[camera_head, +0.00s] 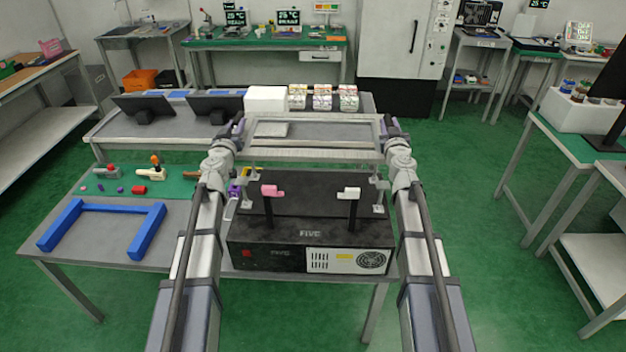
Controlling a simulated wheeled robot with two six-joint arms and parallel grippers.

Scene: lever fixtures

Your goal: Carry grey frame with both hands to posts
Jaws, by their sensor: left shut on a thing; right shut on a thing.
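The grey frame (314,155) is a rectangular outline held level in the air, beyond and above the black box (275,256). My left gripper (238,130) is shut on its left side, and my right gripper (388,128) is shut on its right side. Slim grey posts stand near the box's back corners, a left post (253,173) and a right post (379,192). The frame appears apart from them. A pink-topped lever (271,191) and a white-topped lever (348,193) stand upright on the box, nearer than the frame. My wrists partly hide the frame's ends.
A blue U-shaped frame (100,208) lies on the grey table at left, before a green mat (180,184) with small parts. The table behind carries dark tablets (144,107), a white box (266,99) and several small packs (322,97).

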